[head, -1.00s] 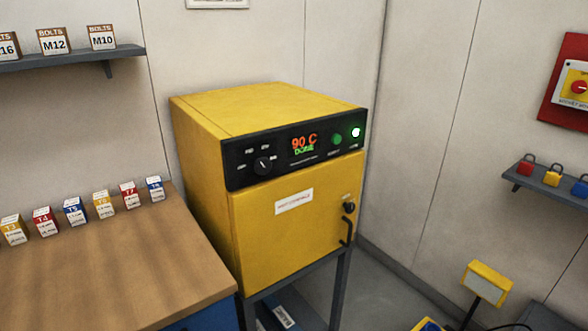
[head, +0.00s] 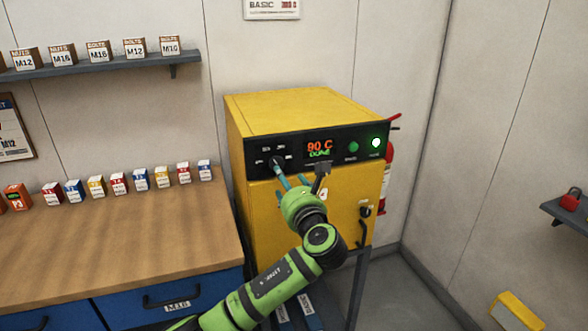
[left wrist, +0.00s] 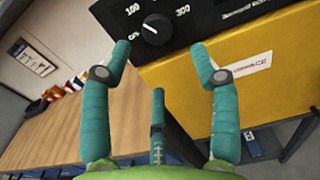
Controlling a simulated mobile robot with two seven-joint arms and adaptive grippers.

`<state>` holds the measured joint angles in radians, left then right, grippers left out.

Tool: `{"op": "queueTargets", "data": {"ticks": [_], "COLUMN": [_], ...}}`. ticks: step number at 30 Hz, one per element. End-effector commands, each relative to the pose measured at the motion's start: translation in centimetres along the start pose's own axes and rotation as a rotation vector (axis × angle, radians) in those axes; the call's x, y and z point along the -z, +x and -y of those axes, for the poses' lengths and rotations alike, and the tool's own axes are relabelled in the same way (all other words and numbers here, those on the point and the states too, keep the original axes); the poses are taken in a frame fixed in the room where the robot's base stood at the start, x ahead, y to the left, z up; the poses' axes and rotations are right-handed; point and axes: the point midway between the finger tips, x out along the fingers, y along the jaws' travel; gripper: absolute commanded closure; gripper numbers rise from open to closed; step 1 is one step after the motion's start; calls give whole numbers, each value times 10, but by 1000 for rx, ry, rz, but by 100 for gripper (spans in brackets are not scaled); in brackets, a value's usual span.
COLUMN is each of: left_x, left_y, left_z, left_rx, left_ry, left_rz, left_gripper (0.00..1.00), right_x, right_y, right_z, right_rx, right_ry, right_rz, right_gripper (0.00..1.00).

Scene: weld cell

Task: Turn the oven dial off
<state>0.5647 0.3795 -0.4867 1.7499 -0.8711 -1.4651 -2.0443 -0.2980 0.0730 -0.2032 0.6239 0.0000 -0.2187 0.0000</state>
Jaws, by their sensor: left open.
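The yellow oven (head: 300,105) has a black control panel with a lit display reading 90 C DONE. The oven dial (head: 276,161) is a round black knob at the panel's left. In the left wrist view the dial (left wrist: 156,29) shows a small white mark among labels 100 and 300; I cannot tell its exact setting. My left gripper (head: 300,175) is in front of the oven, just below the panel, open and empty. Its teal fingers (left wrist: 162,52) are spread, with the dial ahead between the outer two. Contact with the dial is not evident. My right gripper is not in view.
A wooden bench (head: 120,230) with several small labelled boxes stands left of the oven. A shelf (head: 110,66) of bolt and nut boxes hangs above. The oven door handle (head: 362,233) is right of my arm. A red extinguisher (head: 388,175) is partly hidden behind the oven.

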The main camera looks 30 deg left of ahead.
Motion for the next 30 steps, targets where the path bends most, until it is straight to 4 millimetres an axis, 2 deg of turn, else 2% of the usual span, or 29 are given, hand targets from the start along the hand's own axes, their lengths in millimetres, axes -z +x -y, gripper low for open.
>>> {"op": "queueTargets", "data": {"ticks": [3,15,26,27,29,30], "left_x": [-9,-8,-6,-6,-6,-6], "left_y": [7,62,70,70,70,70], "left_z": [-2,-2,-2,-2,-2,-2], "left_rx": [-11,-9,-7,-7,-7,-7], "left_ry": [14,12,9,9,9,10], "left_rz": [13,8,8,8,8,8], "left_gripper": [39,39,39,47,71,87], "right_x": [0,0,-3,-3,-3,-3], "right_y": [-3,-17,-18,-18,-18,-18], "right_z": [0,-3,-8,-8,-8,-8], "right_rx": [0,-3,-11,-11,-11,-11], "right_ry": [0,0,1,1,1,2], "right_rz": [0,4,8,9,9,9], "right_gripper": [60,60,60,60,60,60]}}
